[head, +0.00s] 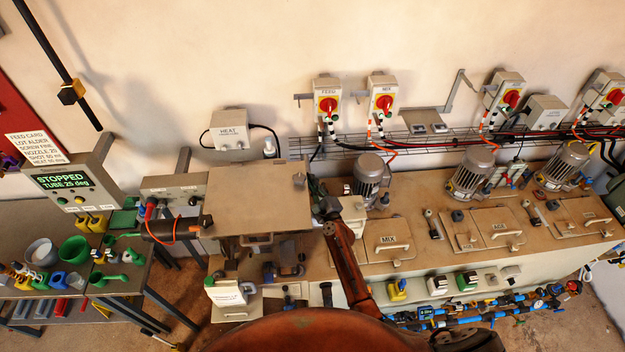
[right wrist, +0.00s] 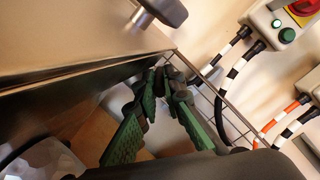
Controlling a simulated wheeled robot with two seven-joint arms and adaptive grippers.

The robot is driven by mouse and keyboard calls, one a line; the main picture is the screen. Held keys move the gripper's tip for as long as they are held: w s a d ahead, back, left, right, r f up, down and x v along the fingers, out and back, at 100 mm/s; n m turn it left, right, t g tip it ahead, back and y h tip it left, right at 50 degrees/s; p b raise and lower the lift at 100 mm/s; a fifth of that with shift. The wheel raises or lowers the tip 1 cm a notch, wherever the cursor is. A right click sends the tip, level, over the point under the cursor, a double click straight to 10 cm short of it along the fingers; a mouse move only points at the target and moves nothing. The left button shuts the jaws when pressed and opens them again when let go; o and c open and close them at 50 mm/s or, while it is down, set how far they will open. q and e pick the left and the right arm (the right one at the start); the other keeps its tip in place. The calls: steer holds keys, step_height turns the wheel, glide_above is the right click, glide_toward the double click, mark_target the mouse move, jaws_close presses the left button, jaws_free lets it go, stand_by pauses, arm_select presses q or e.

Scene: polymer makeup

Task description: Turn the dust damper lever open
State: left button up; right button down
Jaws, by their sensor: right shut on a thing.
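My right gripper (head: 322,207) is at the right side of the large grey-brown metal hood (head: 258,195), at the end of my orange arm. In the right wrist view its green-padded fingers (right wrist: 166,76) come together at the tips, close beside the hood's edge (right wrist: 80,75). They are shut on a small dark part there, which I take to be the dust damper lever; the fingers hide most of it, so its angle cannot be read. A dark knob on a short metal stem (right wrist: 166,10) stands on the hood, apart from the fingers. My left gripper is not in view.
A wire cable tray (head: 430,139) and red rotary switches (head: 327,104) are on the wall behind. A motor (head: 371,175) stands close to the right of the gripper. Lidded hatches, including MIX (head: 393,243), lie farther right. A tool table (head: 60,285) is at left.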

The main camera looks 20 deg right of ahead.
stand_by(0.4)
steer(key=c, duration=2)
jaws_free()
steer(key=shift+c, duration=0.2)
steer(key=shift+s, duration=0.1)
steer(key=s, duration=0.7)
steer(key=shift+d, duration=0.4)
steer(key=shift+s, duration=0.1)
steer(key=shift+c, duration=0.6)
